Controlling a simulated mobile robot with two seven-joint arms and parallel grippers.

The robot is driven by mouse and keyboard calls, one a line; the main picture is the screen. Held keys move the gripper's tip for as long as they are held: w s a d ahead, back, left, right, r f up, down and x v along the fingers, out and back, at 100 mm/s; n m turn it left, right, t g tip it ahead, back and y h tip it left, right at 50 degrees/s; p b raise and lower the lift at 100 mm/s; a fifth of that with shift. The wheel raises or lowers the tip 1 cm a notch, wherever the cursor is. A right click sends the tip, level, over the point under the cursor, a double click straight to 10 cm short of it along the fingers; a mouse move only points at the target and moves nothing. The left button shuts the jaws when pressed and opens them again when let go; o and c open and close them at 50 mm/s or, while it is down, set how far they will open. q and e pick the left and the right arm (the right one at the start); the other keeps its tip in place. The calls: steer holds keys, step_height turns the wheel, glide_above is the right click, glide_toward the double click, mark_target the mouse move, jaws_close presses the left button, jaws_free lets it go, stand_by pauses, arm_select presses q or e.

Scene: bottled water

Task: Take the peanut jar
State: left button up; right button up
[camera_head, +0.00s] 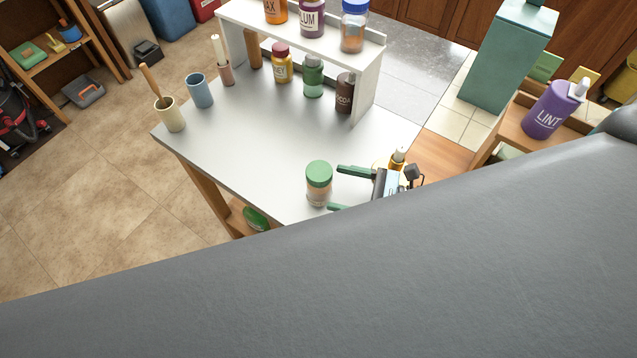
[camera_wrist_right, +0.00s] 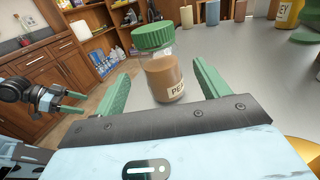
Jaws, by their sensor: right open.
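The peanut jar (camera_head: 319,186) is clear with a green lid and light-brown contents, standing upright near the table's front edge. In the right wrist view the jar (camera_wrist_right: 166,80) shows a label starting "PE". My right gripper (camera_head: 333,188) is open, with its green fingers pointing at the jar from the right. In the wrist view the jar stands just ahead of and between the right fingertips (camera_wrist_right: 158,74); I cannot tell whether either finger touches it. My left gripper (camera_wrist_right: 75,102) shows at the left of the wrist view, fingers apart and empty; it is hidden in the head view.
A white shelf (camera_head: 368,85) stands on the table (camera_head: 250,140), with jars on and under it, including a cocoa bottle (camera_head: 345,93). A cream cup (camera_head: 171,118) and a blue cup (camera_head: 200,91) stand at left. A small bottle (camera_head: 397,158) is beside my right gripper. The table's middle is clear.

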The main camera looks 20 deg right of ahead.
mark_target(310, 184)
arm_select(q)
steer(key=shift+w+r, duration=0.3)
steer(key=shift+r, duration=0.05)
arm_select(e)
steer(key=shift+w+a+f, duration=0.4)
steer(key=shift+a+f, duration=0.15)
steer(key=shift+f, duration=0.1)
steer(key=shift+w+a+r, duration=0.1)
steer(key=shift+w+a, duration=0.05)
steer(key=shift+a, duration=0.1)
steer(key=p+x, duration=0.1)
steer(key=x, duration=0.4)
steer(key=shift+r+p, duration=0.1)
steer(key=shift+p, duration=0.25)
steer(key=shift+w+a, duration=0.15)
steer(key=shift+a, duration=0.15)
arm_select(q)
steer(key=shift+w+a+r+t, duration=0.25)
steer(key=shift+w+r+t, duration=0.15)
steer(key=shift+w+r, duration=0.4)
steer(key=shift+s, duration=0.1)
steer(key=shift+d+r, duration=0.1)
arm_select(e)
steer(key=c, duration=1.1)
